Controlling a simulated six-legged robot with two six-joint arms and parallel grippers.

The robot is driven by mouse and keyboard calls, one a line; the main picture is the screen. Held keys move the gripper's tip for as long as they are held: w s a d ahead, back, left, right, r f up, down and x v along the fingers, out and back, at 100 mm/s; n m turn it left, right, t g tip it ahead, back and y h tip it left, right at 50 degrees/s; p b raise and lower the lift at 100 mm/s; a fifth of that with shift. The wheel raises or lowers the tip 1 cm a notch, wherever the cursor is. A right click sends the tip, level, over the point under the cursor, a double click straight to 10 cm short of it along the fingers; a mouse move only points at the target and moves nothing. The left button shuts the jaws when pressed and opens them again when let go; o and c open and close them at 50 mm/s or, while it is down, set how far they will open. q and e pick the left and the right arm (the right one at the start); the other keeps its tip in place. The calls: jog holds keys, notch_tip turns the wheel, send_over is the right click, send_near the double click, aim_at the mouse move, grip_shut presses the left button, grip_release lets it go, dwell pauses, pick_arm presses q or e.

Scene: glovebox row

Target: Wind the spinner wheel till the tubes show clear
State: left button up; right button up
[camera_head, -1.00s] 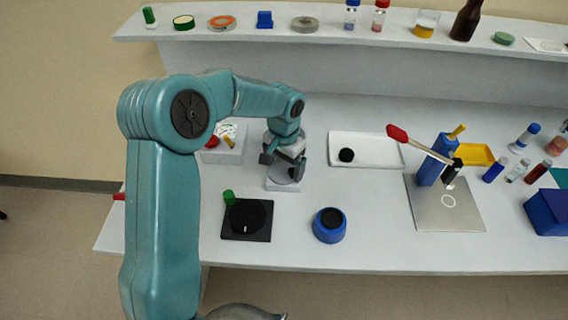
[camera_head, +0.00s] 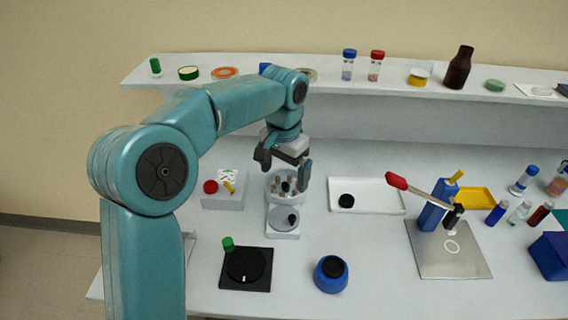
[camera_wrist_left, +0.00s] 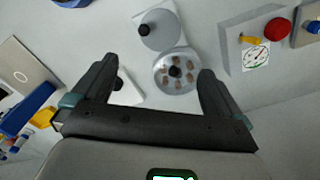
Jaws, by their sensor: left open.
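The spinner is a white unit with a round light-grey bowl (camera_head: 285,197) and, in front of it, a flat grey wheel (camera_head: 280,219) with a black knob (camera_head: 292,218). Several brownish tubes sit in a ring in the bowl around a dark hub; the left wrist view shows the tubes (camera_wrist_left: 162,76) too. The wheel also shows there (camera_wrist_left: 160,38), its knob near one edge. My left gripper (camera_head: 284,169) is open and empty above the bowl, behind the wheel, its fingers apart and clear of the knob. My right gripper is not in view.
Left of the spinner stands a white box with a red button (camera_head: 210,187), a yellow lever and a dial. In front are a black dial block (camera_head: 246,266) and a blue round pot (camera_head: 331,276). A white tray (camera_head: 380,190) lies right. A shelf (camera_head: 420,89) runs behind.

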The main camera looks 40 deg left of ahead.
pick_arm(q)
notch_tip(320, 180, up, 2)
dwell(0.4)
jog(key=n, duration=0.7)
send_near(284, 216)
notch_tip(284, 216, down, 8)
jog(key=shift+s+r+p, duration=0.1)
jog(key=shift+p, duration=0.35)
jog(key=c, duration=0.8)
